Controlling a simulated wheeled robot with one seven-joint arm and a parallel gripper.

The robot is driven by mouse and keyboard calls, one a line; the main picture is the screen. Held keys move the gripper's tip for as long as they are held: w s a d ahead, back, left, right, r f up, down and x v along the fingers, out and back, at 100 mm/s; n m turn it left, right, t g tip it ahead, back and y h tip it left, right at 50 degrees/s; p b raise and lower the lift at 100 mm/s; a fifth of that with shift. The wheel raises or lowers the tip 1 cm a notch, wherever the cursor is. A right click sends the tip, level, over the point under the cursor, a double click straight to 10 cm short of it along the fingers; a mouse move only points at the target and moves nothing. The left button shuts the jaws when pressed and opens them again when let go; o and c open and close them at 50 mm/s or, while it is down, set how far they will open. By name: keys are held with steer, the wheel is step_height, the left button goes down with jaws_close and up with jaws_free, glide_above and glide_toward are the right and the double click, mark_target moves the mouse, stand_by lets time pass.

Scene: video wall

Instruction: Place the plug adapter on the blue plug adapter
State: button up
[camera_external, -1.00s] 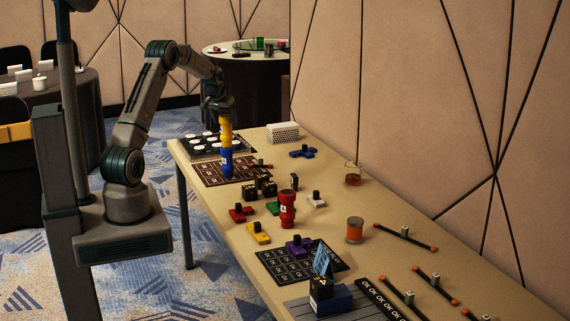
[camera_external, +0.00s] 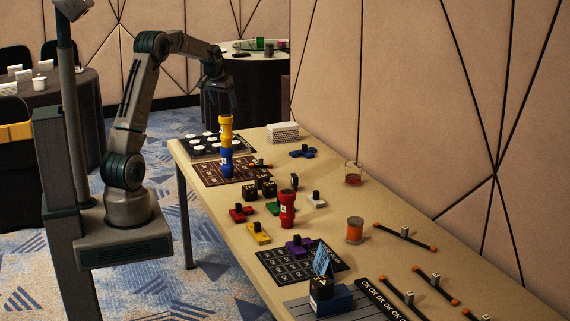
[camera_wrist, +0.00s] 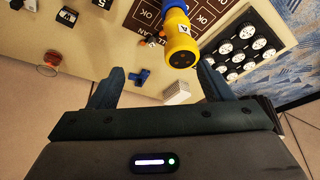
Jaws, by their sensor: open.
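A yellow plug adapter (camera_external: 226,130) stands upright on top of the blue plug adapter (camera_external: 226,163), stacked in line on the brown printed mat at the far left of the table. In the wrist view the yellow adapter (camera_wrist: 181,47) shows its dark end face, with part of the blue adapter (camera_wrist: 174,6) behind it. My gripper (camera_external: 220,108) is open and empty above the yellow adapter, with a gap between them. Its two fingers (camera_wrist: 158,84) are wide apart in the wrist view. A red adapter (camera_external: 287,208) stands upright farther along the table.
Black boxes (camera_external: 268,188) and coloured knobbed pieces lie near the stack. A tray of white discs (camera_external: 212,145) is behind it, and a white perforated block (camera_external: 283,133) is to the right. A glass (camera_external: 353,173) stands near the wall side. The space above the stack is free.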

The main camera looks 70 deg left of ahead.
steer(key=s+d+r+m+h, duration=0.1)
steer(key=s+d+r+m, duration=0.1)
steer(key=d, duration=1.1)
steer(key=s+d+r+m+h, duration=0.1)
steer(key=s+d+r+m, duration=0.15)
steer(key=d, duration=1.05)
steer(key=s+d+f+m, duration=0.1)
steer(key=s+d+f, duration=0.1)
steer(key=s+d, duration=0.6)
steer(key=s+d+f+m, duration=0.2)
steer(key=s+d+f, duration=0.1)
steer(key=s+d, duration=0.5)
steer(key=shift+s+h, duration=0.4)
steer(key=shift+s, duration=0.1)
